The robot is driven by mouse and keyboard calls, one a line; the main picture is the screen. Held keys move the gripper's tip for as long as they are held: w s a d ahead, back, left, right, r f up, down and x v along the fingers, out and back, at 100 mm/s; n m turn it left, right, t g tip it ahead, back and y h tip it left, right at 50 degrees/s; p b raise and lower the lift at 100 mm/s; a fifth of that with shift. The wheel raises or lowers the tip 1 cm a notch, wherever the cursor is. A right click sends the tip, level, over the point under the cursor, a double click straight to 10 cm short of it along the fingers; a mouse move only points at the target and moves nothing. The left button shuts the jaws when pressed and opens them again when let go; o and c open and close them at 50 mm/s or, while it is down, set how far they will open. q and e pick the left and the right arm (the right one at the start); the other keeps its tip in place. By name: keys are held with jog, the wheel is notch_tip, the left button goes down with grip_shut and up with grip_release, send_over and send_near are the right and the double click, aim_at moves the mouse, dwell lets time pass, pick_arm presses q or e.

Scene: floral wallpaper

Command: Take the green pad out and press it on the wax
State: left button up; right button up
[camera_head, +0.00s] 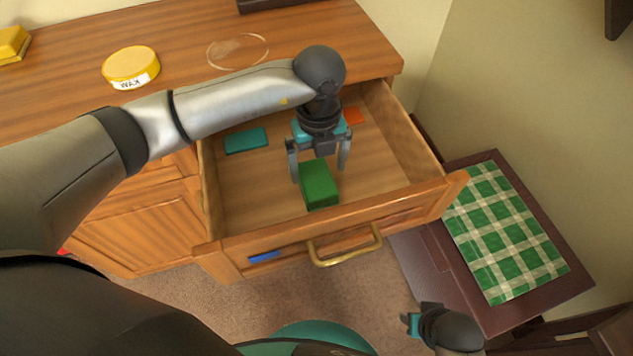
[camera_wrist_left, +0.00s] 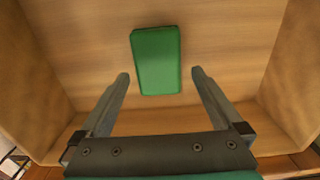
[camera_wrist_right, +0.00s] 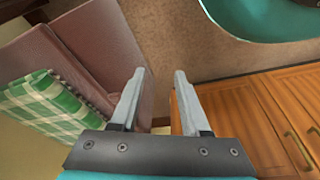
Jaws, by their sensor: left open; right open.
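The green pad (camera_head: 319,185) lies in the open drawer (camera_head: 260,185), near its front. My left gripper (camera_head: 318,172) is inside the drawer space, open and empty, with its fingers pointing down around the pad's back end in the head view. In the left wrist view the green pad (camera_wrist_left: 156,60) lies beyond the fingertips, roughly between them, untouched. The yellow wax tin (camera_head: 131,67), labelled WAX, stands on the cabinet top at the left. My right gripper (camera_head: 408,322) is low at the right, beside the cabinet; the right wrist view shows its fingers (camera_wrist_right: 156,100) open and empty.
A teal pad (camera_head: 246,140) and an orange-red pad (camera_head: 353,115) lie farther back in the drawer. A round glossy mark (camera_head: 238,50) and a yellow block (camera_head: 13,45) are on the cabinet top. A dark table with a green checked cloth (camera_head: 505,230) stands at the right.

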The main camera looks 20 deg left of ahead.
aim_at(316, 178)
pick_arm(q)
jog(key=f+b, duration=0.1)
jog(key=f, duration=0.2)
jog(key=shift+a+f+b, duration=0.2)
jog(key=shift+f+b, duration=0.05)
jog(key=shift+b, duration=0.15)
jog(key=shift+f, duration=0.65)
pick_arm(e)
jog(key=shift+t, duration=0.5)
jog(key=r, duration=0.1)
jog(key=w+r, duration=0.1)
jog(key=r, duration=0.1)
jog(key=w+r, duration=0.1)
jog(key=r, duration=0.1)
jog(key=shift+a, duration=0.15)
pick_arm(q)
jog(key=c, duration=1.2)
